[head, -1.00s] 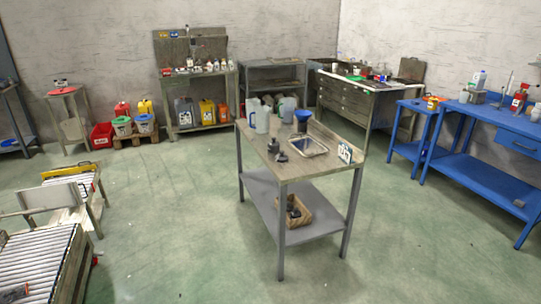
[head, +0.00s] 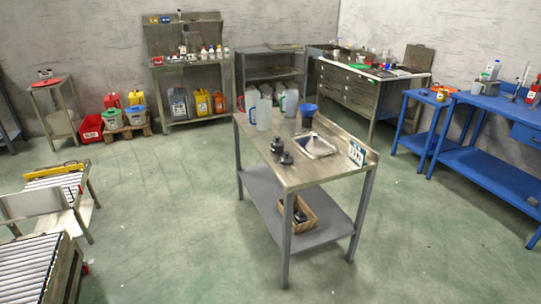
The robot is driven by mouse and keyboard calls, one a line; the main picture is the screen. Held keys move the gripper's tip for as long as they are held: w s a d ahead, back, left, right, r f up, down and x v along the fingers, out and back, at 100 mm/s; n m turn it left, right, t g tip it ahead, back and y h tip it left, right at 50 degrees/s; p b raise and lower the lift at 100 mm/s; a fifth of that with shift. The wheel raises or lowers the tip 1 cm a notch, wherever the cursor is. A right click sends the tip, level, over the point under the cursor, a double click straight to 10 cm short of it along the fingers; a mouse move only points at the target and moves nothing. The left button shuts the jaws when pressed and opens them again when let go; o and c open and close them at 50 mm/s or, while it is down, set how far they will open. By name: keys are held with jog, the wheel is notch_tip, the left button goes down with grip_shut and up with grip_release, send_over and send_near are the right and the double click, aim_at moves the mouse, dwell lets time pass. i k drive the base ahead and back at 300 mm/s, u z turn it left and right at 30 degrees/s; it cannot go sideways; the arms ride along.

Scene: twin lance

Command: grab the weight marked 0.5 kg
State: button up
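Two small dark objects that look like weights stand on the top of the grey metal table (head: 315,180) in the middle of the room. The larger dark weight (head: 277,145) is further back, and the smaller dark weight (head: 286,159) stands just in front of it to the right. Their markings are too small to read, so I cannot tell which is 0.5 kg. A wicker basket (head: 309,219) on the table's lower shelf holds more dark items, also unreadable. My gripper is not in view.
On the table top, a metal tray (head: 318,146), a blue funnel (head: 309,109), translucent jugs (head: 263,113) and a small sign (head: 356,152) surround the dark objects. A roller conveyor (head: 25,275) is at left, a blue bench (head: 490,150) at right. Green floor (head: 180,230) around the table is clear.

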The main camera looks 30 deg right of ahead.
aim_at(286, 160)
jog(key=u, duration=0.6)
jog(key=i, duration=1.2)
jog(key=u, duration=0.35)
